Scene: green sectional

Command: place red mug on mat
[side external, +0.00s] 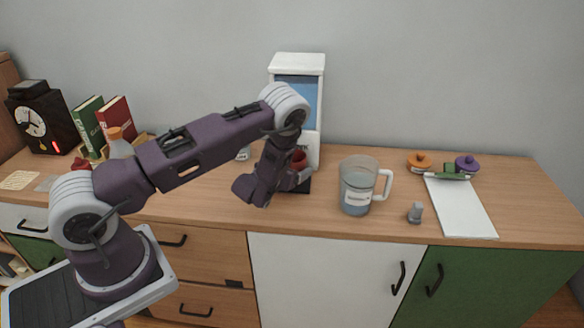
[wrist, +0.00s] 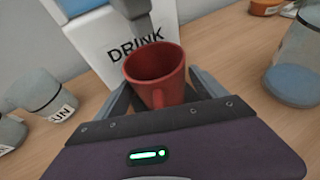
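In the side view the mug (side external: 299,159) is partly hidden by my gripper (side external: 297,178). In the wrist view the fingers of my gripper (wrist: 162,96) lie on either side of the mug; whether they press on it is not clear. The mug's base is hidden. Small flat pieces, one beige (side external: 19,180) and one grey (side external: 47,184), lie at the far left; I cannot tell if either is the mat.
The dispenser (side external: 312,102) stands right behind the mug. A clear pitcher (side external: 356,198) and small grey object (side external: 415,212) are to its right. A white clipboard-like sheet (side external: 460,207) lies further right.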

